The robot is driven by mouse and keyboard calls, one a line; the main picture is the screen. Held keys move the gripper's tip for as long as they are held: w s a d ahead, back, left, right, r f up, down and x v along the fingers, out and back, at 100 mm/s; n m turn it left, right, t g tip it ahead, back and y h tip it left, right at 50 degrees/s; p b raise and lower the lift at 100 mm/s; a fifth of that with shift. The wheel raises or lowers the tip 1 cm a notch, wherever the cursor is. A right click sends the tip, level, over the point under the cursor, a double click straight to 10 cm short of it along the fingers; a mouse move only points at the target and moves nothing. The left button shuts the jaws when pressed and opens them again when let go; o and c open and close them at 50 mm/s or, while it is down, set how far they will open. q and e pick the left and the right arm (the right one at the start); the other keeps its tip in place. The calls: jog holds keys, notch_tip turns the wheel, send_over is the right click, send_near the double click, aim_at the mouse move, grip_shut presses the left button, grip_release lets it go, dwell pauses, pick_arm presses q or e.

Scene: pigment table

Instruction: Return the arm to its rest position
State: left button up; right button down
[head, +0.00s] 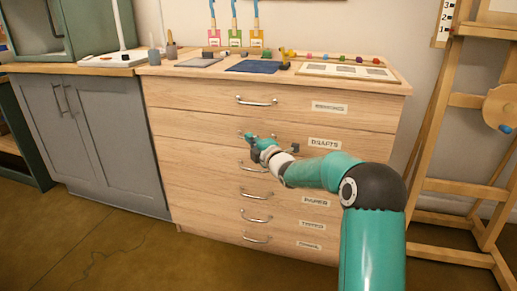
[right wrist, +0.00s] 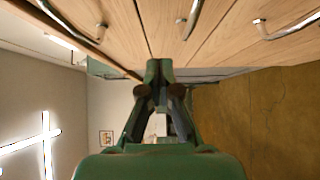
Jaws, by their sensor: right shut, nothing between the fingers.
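My right arm comes in from the lower right of the head view. Its gripper (head: 250,139) is in front of the wooden drawer chest (head: 200,205), over the upper drawers and left of the "DRAFTS" label. In the right wrist view, the right gripper (right wrist: 160,64) has its fingertips together with nothing between them. Drawer fronts and metal handles (right wrist: 189,20) show beyond it at the top. I cannot tell from the head view whether the gripper touches a handle. My left gripper shows in neither view.
The chest's drawers look shut. Its top (head: 405,88) carries a blue cloth (head: 252,67), small coloured pieces and a board with pale panels (head: 346,71). A grey cabinet (head: 115,135) stands at left, a wooden easel (head: 455,190) at right. The brown floor (head: 120,250) in front is clear.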

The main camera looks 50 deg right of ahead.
jog(key=shift+v, duration=2.3)
jog(key=w+a+f+n+g+y, duration=0.1)
jog(key=w+a+f+y, duration=0.25)
jog(key=a+f, duration=0.45)
jog(key=w+a+f+g+y, duration=0.1)
jog(key=w+a+f+y, duration=0.1)
jog(key=w+a+f, duration=0.5)
jog(key=s+a+f+m+g+y, duration=0.1)
jog(key=s+a+f+g, duration=0.15)
jog(key=a+f, duration=0.45)
jog(key=s+a+f+m+g+y, duration=0.1)
jog(key=s+a+f+y, duration=0.1)
jog(key=s+a+f, duration=0.35)
jog(key=s+a+f+m+g+y+p, duration=0.1)
jog(key=s+a+f+m+g, duration=0.4)
jog(key=s+a+f, duration=0.55)
jog(key=s+a+f+m+g+y, duration=0.1)
jog(key=s+a+f+m+g, duration=0.35)
jog(key=s+a, duration=0.6)
jog(key=s+d+m+g, duration=0.1)
jog(key=s+d+m, duration=0.2)
jog(key=s+m, duration=0.3)
notch_tip(320, 180, up, 37)
jog(key=p, duration=3.8)
jog(key=shift+s, duration=0.3)
